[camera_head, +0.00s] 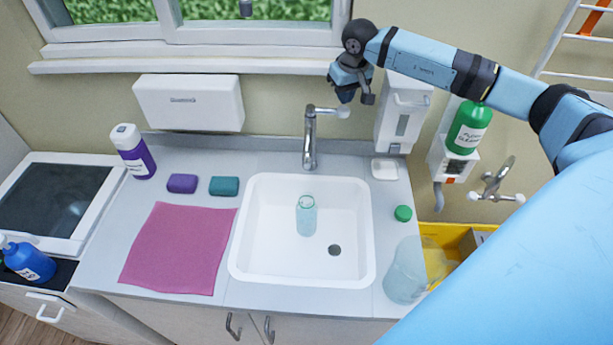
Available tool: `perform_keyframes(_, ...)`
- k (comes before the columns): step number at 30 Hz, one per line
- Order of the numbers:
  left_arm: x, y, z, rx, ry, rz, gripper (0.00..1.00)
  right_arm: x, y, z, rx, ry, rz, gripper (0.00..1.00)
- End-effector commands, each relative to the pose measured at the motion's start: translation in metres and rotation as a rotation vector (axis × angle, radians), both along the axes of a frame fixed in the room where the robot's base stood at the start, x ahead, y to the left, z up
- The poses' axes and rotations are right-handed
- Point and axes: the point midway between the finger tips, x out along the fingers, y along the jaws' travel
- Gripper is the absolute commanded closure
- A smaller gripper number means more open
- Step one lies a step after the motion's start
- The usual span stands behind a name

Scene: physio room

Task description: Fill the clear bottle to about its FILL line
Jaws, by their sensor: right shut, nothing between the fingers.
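The clear bottle (306,217) stands in the white sink (258,262), left of the drain and below the tap spout. It looks pale green and open at the top. I cannot make out its FILL line or a water level. The tap (310,150) rises behind the sink, with a white-ended lever (343,113) pointing right. No stream shows from the spout. My right gripper (356,97) is shut and empty, above the lever and apart from it as far as I can tell. My left gripper is out of view.
A dispenser (402,112) hangs behind.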

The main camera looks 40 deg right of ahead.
Motion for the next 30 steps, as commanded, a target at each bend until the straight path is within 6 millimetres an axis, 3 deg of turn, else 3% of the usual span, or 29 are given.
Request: perform_keyframes(30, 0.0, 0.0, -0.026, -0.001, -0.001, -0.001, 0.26, 0.0, 0.0, -0.033, 0.0, 0.0, 0.0, 1.0)
